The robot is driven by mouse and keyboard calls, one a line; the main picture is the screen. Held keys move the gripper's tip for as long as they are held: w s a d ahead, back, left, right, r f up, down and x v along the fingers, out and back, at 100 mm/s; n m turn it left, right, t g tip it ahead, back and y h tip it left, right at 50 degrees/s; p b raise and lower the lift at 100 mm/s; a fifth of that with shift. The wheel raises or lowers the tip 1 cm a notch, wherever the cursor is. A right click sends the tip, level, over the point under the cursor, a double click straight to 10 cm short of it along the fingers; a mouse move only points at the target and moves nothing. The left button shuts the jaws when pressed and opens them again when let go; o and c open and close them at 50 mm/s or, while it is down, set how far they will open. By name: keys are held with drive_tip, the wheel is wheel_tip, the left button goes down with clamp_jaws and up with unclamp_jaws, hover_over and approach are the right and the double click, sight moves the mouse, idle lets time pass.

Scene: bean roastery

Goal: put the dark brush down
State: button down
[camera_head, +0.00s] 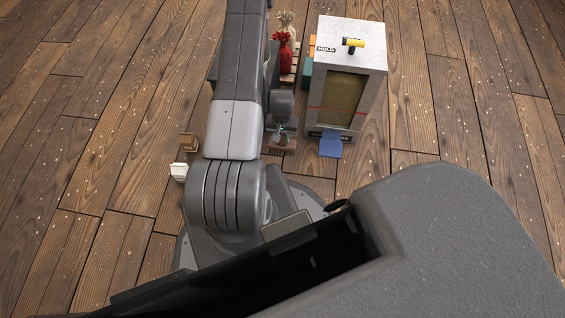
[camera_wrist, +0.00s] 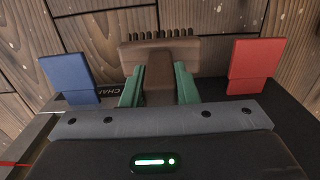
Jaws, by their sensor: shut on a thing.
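The dark brush (camera_wrist: 158,55) is brown, with a wide head and a row of black bristles along its far edge in the wrist view. My gripper (camera_wrist: 159,88) has green fingers closed on both sides of the brush's narrower part. The bristles point away from the gripper, over the plank floor. In the head view my arm covers much of the middle. A small brown shape below the wrist there looks like the brush, but is too small to be sure. I cannot tell whether the brush touches anything beneath.
A blue panel (camera_wrist: 70,77) and a red panel (camera_wrist: 256,65) flank the brush. A grey cabinet (camera_head: 377,62) marked HOLD carries a yellow-and-black object (camera_head: 353,43). Red (camera_head: 282,52) and tan (camera_head: 286,24) sacks stand behind. Small boxes (camera_head: 186,142) sit left. Open floor (camera_head: 110,90) lies farther left.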

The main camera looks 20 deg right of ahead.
sight(282, 148)
wheel_tip(282, 148, down, 10)
drive_tip(key=b, duration=0.3)
drive_tip(key=shift+f, duration=0.15)
drive_tip(key=c, duration=1.1)
unclamp_jaws()
wheel_tip(282, 148, up, 12)
drive_tip(key=p, duration=0.4)
drive_tip(key=shift+r, duration=0.2)
